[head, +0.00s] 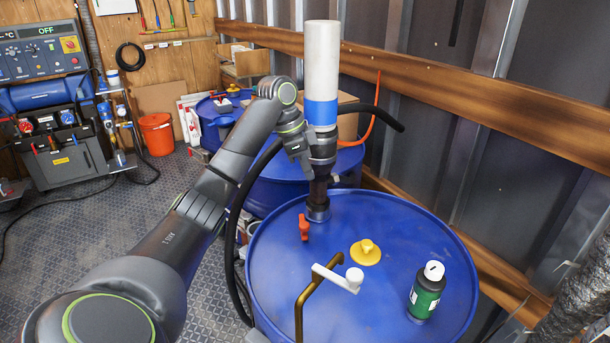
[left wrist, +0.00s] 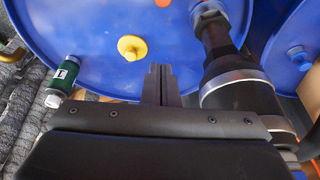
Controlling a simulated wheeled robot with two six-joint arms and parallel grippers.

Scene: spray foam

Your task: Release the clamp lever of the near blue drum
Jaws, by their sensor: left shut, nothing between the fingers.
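The near blue drum (head: 385,215) stands upright with its lid on; the lid also shows in the left wrist view (left wrist: 85,25). A small orange lever-like part (head: 304,228) stands on the lid beside the pump's foot; only its edge shows in the left wrist view (left wrist: 163,2). I cannot tell whether it is the clamp lever, and no other clamp lever is clear on the rim. My left arm reaches over to the pump. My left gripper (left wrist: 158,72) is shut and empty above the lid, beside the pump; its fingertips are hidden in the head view. My right gripper is out of view.
The tall pump with white cylinder (head: 321,65) stands on the lid. A yellow cap (head: 366,252), green bottle (head: 427,290) and white handle on a brass pipe (head: 340,278) are near. A black hose runs down the drum's left side. Other blue drums stand behind; the wall is right.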

